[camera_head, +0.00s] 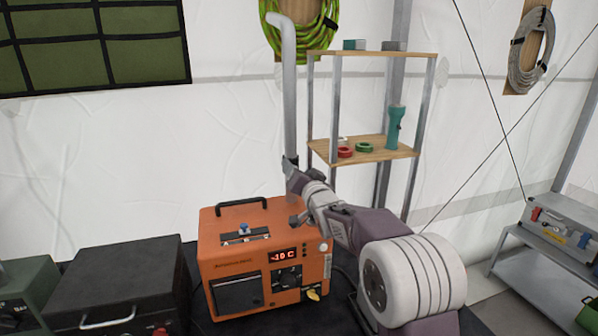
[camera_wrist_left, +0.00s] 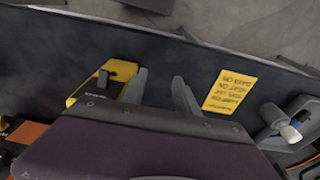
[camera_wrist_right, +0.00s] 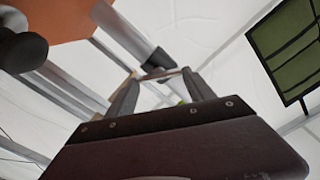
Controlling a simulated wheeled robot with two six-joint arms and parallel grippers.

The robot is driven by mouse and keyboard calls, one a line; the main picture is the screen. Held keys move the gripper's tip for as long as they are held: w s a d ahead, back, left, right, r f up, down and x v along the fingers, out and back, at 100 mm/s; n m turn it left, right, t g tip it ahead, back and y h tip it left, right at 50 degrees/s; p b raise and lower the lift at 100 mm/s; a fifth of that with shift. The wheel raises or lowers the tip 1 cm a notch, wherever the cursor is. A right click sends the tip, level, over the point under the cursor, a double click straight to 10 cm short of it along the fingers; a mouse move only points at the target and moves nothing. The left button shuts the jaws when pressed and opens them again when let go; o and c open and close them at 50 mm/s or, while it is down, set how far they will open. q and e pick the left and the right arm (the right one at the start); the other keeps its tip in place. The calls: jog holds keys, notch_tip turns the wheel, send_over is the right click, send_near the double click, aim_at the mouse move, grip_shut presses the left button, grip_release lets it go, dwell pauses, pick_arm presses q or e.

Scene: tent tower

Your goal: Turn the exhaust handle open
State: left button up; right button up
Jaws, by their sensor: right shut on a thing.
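The grey exhaust pipe (camera_head: 288,90) rises behind the orange heater (camera_head: 225,262) and bends at its top. My right gripper (camera_head: 292,172) is at the lower part of this pipe, where a dark piece shows. In the right wrist view the pipe (camera_wrist_right: 125,35) ends near a dark collar (camera_wrist_right: 156,61). The fingers of my right gripper (camera_wrist_right: 158,85) close on the exhaust handle (camera_wrist_right: 158,74), a thin bar by the collar; the grip is partly hidden. My left gripper (camera_wrist_left: 160,85) shows only in the left wrist view, with its fingers apart and nothing between them.
The heater display reads about -10 C. A black case (camera_head: 115,285) stands left of it. A shelf (camera_head: 365,152) with tape rolls and a teal flashlight (camera_head: 395,127) stands behind. A yellow device (camera_wrist_left: 100,85) and a yellow label (camera_wrist_left: 230,91) lie near my left gripper.

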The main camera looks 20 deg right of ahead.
pick_arm(q)
jog(key=shift+r+p, duration=0.35)
jog(key=shift+r, duration=0.05)
jog(key=shift+r+p, duration=0.35)
pick_arm(e)
jog(key=m, duration=1.1)
jog(key=shift+f, duration=0.15)
jog(key=shift+m, duration=0.3)
